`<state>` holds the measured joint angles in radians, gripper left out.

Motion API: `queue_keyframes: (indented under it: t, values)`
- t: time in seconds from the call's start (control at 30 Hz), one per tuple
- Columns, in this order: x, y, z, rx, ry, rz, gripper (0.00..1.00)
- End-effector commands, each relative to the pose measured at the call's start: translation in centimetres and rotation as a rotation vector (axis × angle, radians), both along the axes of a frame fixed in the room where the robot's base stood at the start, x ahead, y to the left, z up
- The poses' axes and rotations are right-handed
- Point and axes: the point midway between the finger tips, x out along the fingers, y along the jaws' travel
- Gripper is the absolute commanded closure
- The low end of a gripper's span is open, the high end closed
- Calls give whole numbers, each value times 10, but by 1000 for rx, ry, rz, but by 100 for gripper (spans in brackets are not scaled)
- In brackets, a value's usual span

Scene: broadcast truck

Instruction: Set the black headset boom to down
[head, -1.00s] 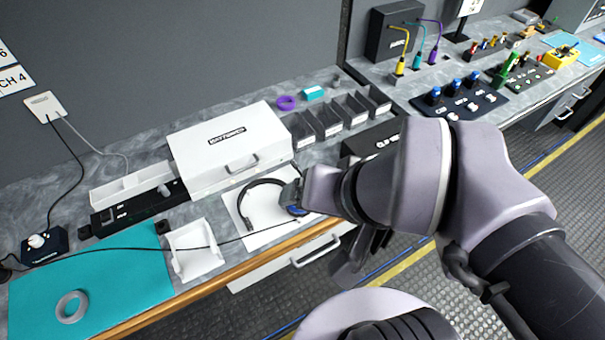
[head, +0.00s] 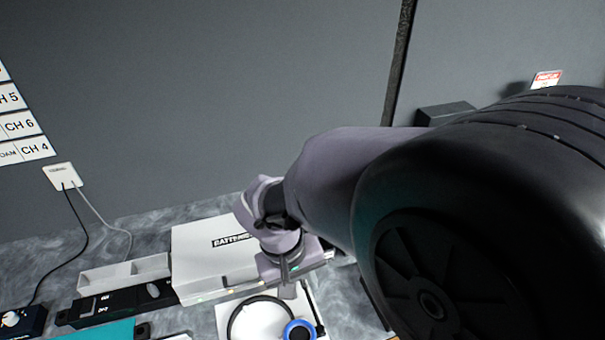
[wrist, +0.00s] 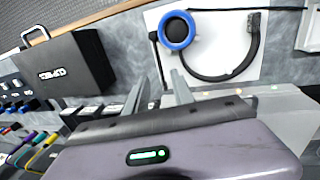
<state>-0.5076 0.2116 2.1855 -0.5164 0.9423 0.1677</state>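The black headset (head: 234,318) lies on a white mat (head: 222,322) at the bottom of the head view, partly cut off. Its blue-ringed ear cup (head: 299,330) is at the right end of the band. In the wrist view the ear cup (wrist: 176,31) and curved band (wrist: 228,76) show fully. A thin dark piece, seemingly the boom (wrist: 157,58), runs beside the cup toward my fingers. My gripper (head: 288,291) points down at the mat's back edge, just behind the ear cup. In the wrist view its fingers (wrist: 158,88) are apart with nothing held between them.
A white batteries case (head: 205,262) stands close behind the mat, beside my gripper. A black box (wrist: 65,72) with a handle is on the other side in the wrist view. A white tray (head: 125,273) and wall cables are at the left.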

Motion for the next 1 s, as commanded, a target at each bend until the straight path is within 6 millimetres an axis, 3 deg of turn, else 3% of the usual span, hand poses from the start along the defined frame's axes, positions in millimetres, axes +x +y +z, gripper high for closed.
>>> queue_keyframes:
  t: [0.03,0.1,0.3,0.67,0.83,1.0]
  values:
    - [0,-4,-22,-2,4,-1,70]
    - [1,-7,-41,-1,3,-2,70]
    - [4,-15,-77,0,1,-2,70]
    - [5,-17,-84,1,0,-1,70]
    - [5,-17,-83,1,0,-1,100]
    - [5,-17,-83,1,0,-1,100]
